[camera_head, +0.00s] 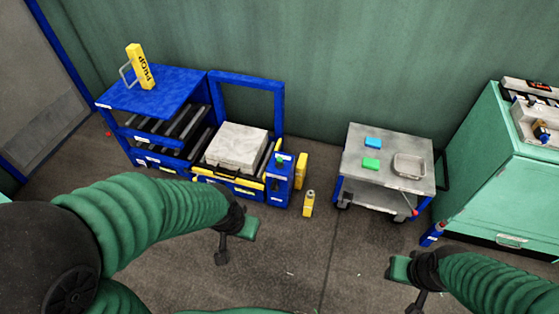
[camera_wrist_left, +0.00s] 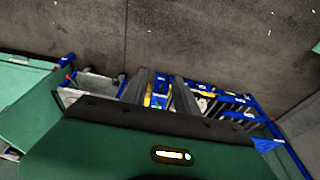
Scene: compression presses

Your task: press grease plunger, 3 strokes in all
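I cannot make out a grease plunger for certain. A small blue unit (camera_head: 279,184) with a green knob (camera_head: 279,161) on top stands at the right end of the blue press bench. A yellow bottle-like object (camera_head: 308,204) with a grey top stands upright on the floor just right of it. My left gripper (camera_head: 237,247) is in front of the bench, apart from it, with its fingers spread and nothing between them. Its two fingers also show apart in the left wrist view (camera_wrist_left: 160,88). My right gripper (camera_head: 405,286) hangs low at the right, fingers apart and empty.
The blue bench (camera_head: 172,90) carries a yellow sign block and a pale slab (camera_head: 237,147). A yellow post (camera_head: 301,170) stands behind the bottle. A grey cart (camera_head: 355,140) holds blue and green blocks and a metal tray. A green cabinet (camera_head: 488,180) is at right.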

